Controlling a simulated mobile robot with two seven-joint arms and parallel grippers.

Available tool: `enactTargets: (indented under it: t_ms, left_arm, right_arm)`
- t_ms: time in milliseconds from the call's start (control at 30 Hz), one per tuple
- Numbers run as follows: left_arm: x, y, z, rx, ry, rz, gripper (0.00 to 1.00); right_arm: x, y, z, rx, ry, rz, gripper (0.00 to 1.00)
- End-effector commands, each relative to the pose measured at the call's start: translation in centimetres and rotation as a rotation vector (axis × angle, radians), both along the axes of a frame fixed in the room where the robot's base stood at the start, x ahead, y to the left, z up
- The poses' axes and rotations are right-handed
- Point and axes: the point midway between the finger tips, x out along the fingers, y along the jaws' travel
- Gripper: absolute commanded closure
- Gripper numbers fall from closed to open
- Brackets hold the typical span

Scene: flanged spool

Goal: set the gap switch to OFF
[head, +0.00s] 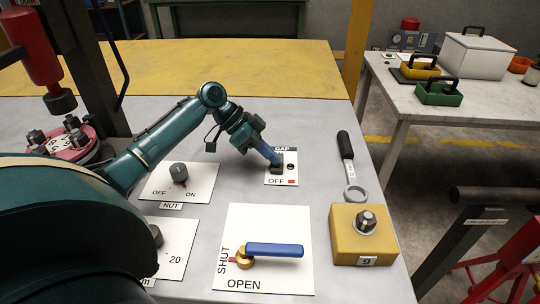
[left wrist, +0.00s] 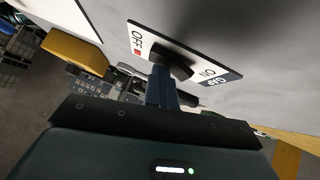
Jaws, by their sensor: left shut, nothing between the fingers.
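The gap switch is a white plate (head: 272,181) marked GAP at its far edge and OFF beside a red mark at its near edge. A dark switch part (head: 277,169) sits on it, partly covered by my gripper. In the left wrist view the plate (left wrist: 141,40) shows OFF with a red mark at one end and ON at the other, with a dark lever (left wrist: 177,62) between. My left gripper (head: 274,161) is shut and empty, its blue fingers (left wrist: 161,85) at the lever. I cannot tell whether they touch it, or which way it is set. My right gripper is not in view.
A NUT knob plate (head: 196,195) lies to the left. A SHUT/OPEN valve with a blue handle (head: 274,250) is in front. Grey table surface is bare around the switch.

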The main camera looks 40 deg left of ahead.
Motion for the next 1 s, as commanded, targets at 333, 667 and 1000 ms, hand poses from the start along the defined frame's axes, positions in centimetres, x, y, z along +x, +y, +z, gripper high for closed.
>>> enactTargets:
  t_ms: [333,667,1000]
  left_arm:
    - [0.9,0.6,0.1,0.001,0.001,0.0,1.0]
    - [0.7,1.2,0.8,0.001,-0.001,0.001,1.0]
    - [-1.0,6.1,5.7,0.002,-0.002,0.003,1.0]
  right_arm:
    - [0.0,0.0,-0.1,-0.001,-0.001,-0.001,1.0]
    - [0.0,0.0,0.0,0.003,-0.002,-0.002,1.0]
    - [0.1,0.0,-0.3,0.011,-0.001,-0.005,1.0]
